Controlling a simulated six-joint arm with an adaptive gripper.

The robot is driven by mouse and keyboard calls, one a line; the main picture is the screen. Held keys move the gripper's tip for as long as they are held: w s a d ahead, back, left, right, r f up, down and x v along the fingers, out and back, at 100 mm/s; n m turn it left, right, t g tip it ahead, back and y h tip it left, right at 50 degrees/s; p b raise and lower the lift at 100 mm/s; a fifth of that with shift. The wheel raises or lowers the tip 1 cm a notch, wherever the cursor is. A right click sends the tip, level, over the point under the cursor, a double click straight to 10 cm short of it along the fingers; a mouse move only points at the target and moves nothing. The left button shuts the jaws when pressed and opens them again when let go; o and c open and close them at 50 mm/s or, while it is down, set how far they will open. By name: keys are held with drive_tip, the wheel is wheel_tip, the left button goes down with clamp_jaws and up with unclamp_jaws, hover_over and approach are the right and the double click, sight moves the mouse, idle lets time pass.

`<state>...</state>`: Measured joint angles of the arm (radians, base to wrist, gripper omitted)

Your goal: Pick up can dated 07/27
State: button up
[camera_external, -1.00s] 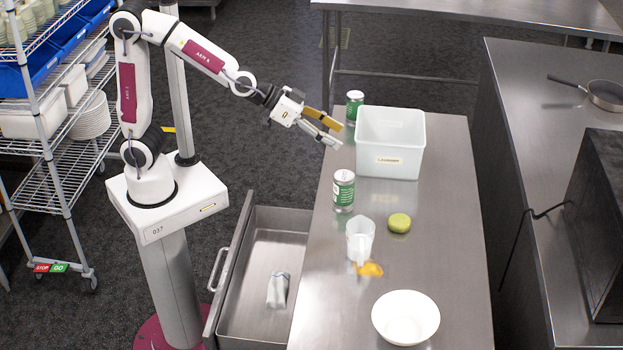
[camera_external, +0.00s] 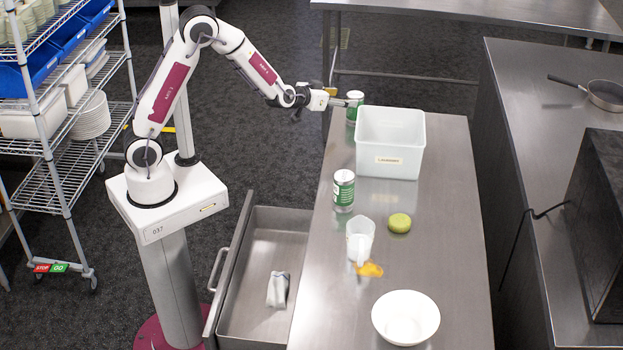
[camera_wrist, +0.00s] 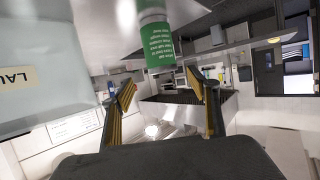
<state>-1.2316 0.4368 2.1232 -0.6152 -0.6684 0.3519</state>
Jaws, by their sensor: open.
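Two cans with green labels stand on the steel table. The far can (camera_external: 359,98) is at the back left, beside the white bin, and the near can (camera_external: 343,188) is in front of the bin. My gripper (camera_external: 345,99) is open at the left side of the far can. In the wrist view a green-labelled can (camera_wrist: 157,42) shows at the top, beyond the open fingers (camera_wrist: 161,85) and roughly between them. Its label text is too small to read, and no date is legible on either can.
The labelled white bin (camera_external: 405,135) stands close right of the far can; it fills the left of the wrist view (camera_wrist: 45,65). A clear jug (camera_external: 359,236), a green round item (camera_external: 399,222) and a white bowl (camera_external: 405,318) are nearer. An open drawer (camera_external: 262,240) juts left.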

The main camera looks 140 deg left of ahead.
sight(355, 98)
drive_tip(key=shift+s+f, duration=0.1)
drive_tip(key=shift+f, duration=0.05)
drive_tip(key=shift+x, duration=1.25)
drive_tip(key=shift+a+f, duration=0.1)
drive_tip(key=shift+x, duration=2.45)
drive_tip(key=shift+s, duration=0.15)
drive_tip(key=c, duration=1.5)
